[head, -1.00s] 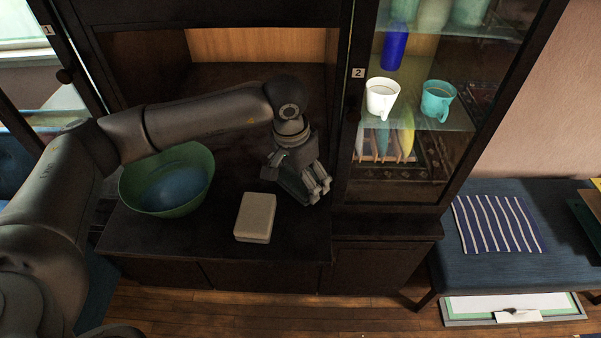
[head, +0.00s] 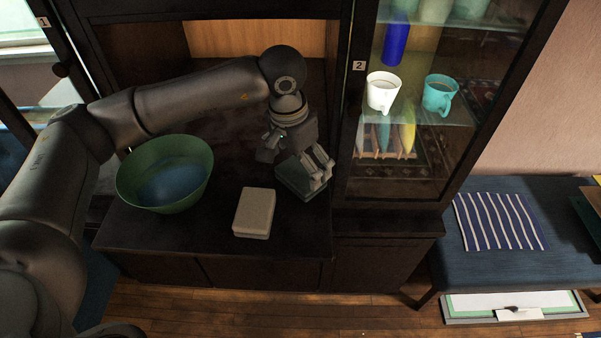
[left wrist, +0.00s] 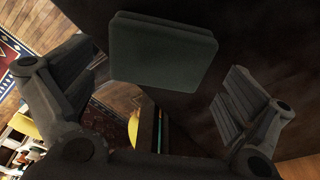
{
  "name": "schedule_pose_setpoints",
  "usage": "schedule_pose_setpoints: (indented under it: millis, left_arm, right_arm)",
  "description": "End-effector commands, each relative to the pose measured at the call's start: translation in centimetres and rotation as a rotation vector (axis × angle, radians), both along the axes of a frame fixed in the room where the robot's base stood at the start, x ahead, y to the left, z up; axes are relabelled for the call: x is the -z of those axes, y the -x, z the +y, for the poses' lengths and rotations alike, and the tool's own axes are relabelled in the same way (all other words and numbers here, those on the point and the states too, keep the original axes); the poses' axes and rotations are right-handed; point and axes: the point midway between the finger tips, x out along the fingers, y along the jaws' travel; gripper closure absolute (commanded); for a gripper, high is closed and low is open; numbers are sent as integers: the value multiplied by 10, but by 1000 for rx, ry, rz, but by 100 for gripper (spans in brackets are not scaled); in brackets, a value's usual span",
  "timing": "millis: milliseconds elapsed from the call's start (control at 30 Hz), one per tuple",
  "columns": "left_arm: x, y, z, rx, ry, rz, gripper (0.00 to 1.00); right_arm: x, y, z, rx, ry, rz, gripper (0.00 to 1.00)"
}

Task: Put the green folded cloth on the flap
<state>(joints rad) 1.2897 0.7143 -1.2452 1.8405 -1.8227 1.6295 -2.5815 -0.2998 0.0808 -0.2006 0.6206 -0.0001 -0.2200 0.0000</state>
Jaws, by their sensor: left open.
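The green folded cloth (head: 293,184) lies flat on the dark flap (head: 200,240), near its right side by the glass cabinet. My left gripper (head: 318,167) is open above the cloth and hides part of it. In the left wrist view the cloth (left wrist: 162,55) shows as a dark green rounded block between the spread fingers, with a gap on each side. My right gripper is not in view.
A green bowl (head: 190,192) with something blue inside stands on the flap's left. A pale block (head: 254,212) lies left of the cloth. The glass cabinet's shelf holds a white mug (head: 380,92) and a teal mug (head: 438,97). The flap's front strip is clear.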

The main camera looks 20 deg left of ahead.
Motion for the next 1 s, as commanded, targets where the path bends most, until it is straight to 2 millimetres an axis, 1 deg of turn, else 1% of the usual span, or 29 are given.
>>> schedule_pose_setpoints:
  millis: [33,100,200,300,400,500,600,1000]
  left_arm:
    - [-8,0,1,1,1,-8,0]
    - [-24,2,2,0,2,-7,0]
    - [-46,5,3,0,1,-6,0]
    - [-64,8,4,1,1,-4,0]
    - [-76,10,5,1,1,-2,0]
    - [-84,11,6,0,0,-2,0]
    - [-87,12,6,0,0,0,0]
    - [-88,12,6,0,0,0,0]
  right_arm:
    - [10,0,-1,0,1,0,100]
    - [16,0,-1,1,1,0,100]
    - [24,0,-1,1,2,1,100]
    - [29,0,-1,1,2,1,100]
    - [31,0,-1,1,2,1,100]
    - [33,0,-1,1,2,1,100]
    - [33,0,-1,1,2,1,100]
    - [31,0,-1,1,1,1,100]
